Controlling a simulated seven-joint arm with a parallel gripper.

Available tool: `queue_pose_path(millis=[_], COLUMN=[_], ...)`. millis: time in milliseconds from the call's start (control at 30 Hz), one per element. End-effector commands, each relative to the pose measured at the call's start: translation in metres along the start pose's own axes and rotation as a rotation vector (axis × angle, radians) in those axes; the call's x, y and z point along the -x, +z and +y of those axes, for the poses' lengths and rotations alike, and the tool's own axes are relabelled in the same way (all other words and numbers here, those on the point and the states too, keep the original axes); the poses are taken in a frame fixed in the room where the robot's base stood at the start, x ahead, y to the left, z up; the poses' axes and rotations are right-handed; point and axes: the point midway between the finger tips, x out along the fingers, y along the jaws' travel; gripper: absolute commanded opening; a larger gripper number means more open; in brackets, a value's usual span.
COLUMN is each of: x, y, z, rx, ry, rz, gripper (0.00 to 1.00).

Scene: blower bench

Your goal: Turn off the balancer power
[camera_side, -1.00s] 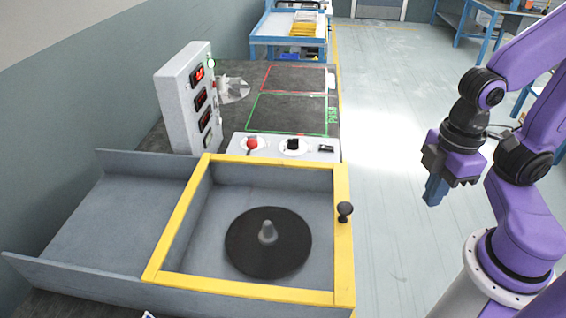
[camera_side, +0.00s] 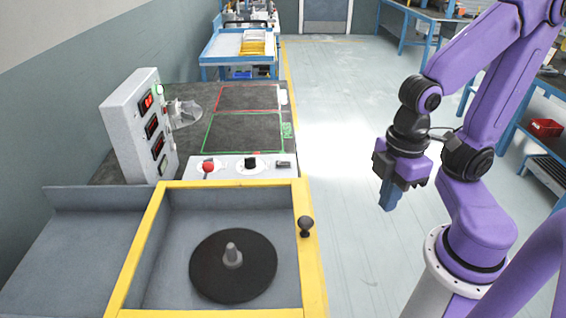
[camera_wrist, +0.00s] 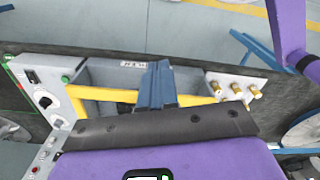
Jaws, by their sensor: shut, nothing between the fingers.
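The balancer has a yellow-framed grey well (camera_side: 152,225) with a black disc (camera_side: 210,275) and a grey spindle (camera_side: 233,254) inside. My gripper (camera_side: 388,205) is shut and empty, in the air right of the balancer and clear of all controls. Its blue fingers (camera_wrist: 157,88) show in the wrist view, with a control panel at left (camera_wrist: 35,88). Switch positions are too small to tell.
A black ball handle (camera_side: 306,225) stands up at the frame's right edge. A clear plastic piece (camera_side: 184,112) lies by the meter box. Open floor lies right of the bench.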

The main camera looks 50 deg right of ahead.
Motion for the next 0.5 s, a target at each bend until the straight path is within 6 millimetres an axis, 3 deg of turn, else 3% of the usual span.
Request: queue_pose_path(millis=[267,500], x=[0.005,0.012], y=[-0.024,-0.064], z=[0.018,0.063], rx=[0.09,0.279], ry=[-0.004,-0.006], rz=[0.004,0.016], gripper=[0.0,0.0])
